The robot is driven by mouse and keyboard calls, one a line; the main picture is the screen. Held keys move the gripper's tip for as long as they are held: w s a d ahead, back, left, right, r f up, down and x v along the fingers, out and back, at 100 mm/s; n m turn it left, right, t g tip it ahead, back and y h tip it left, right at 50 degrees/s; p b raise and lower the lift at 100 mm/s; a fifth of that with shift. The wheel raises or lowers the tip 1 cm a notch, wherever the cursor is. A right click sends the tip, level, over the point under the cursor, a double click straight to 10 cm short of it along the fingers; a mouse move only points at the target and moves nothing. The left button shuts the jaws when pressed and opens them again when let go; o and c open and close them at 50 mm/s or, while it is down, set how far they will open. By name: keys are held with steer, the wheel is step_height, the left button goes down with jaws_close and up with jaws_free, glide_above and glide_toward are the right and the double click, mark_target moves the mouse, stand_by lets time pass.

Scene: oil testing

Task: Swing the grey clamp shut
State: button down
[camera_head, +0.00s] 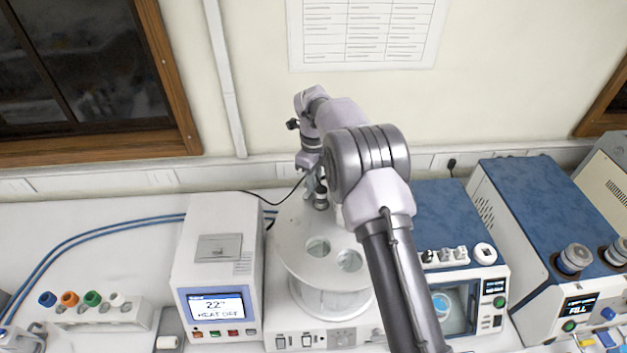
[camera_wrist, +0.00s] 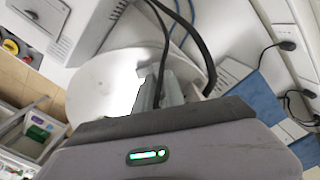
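My gripper (camera_head: 314,185) points down over the back of a white round bath (camera_head: 300,247) with holes in its top. Small dark metal parts (camera_head: 321,203) stand at the bath's back edge by my fingertips. I cannot tell whether they are the grey clamp. In the wrist view grey finger-like shapes (camera_wrist: 158,88) stick out from my gripper's body over the pale disc of the bath top (camera_wrist: 97,88). My gripper's body hides much of what lies below, so the finger gap and any contact are unclear.
A white heater unit (camera_head: 217,265) with a screen stands left of the bath. Blue-topped machines (camera_head: 440,208) stand to the right. A black cable (camera_head: 290,195) runs behind the bath. A rack with coloured caps (camera_head: 85,310) sits at the front left.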

steer(key=shift+n, duration=0.3)
steer(key=shift+w+n+b, duration=0.1)
steer(key=shift+n+b, duration=0.45)
steer(key=shift+n, duration=0.35)
steer(key=n, duration=0.3)
steer(key=shift+w+d+n, duration=0.1)
steer(key=shift+w+n, duration=0.05)
steer(key=shift+n, duration=0.15)
steer(key=n, duration=0.6)
steer(key=shift+w+n, duration=0.25)
steer(key=shift+n, duration=0.05)
steer(key=c, duration=1.4)
jaws_free()
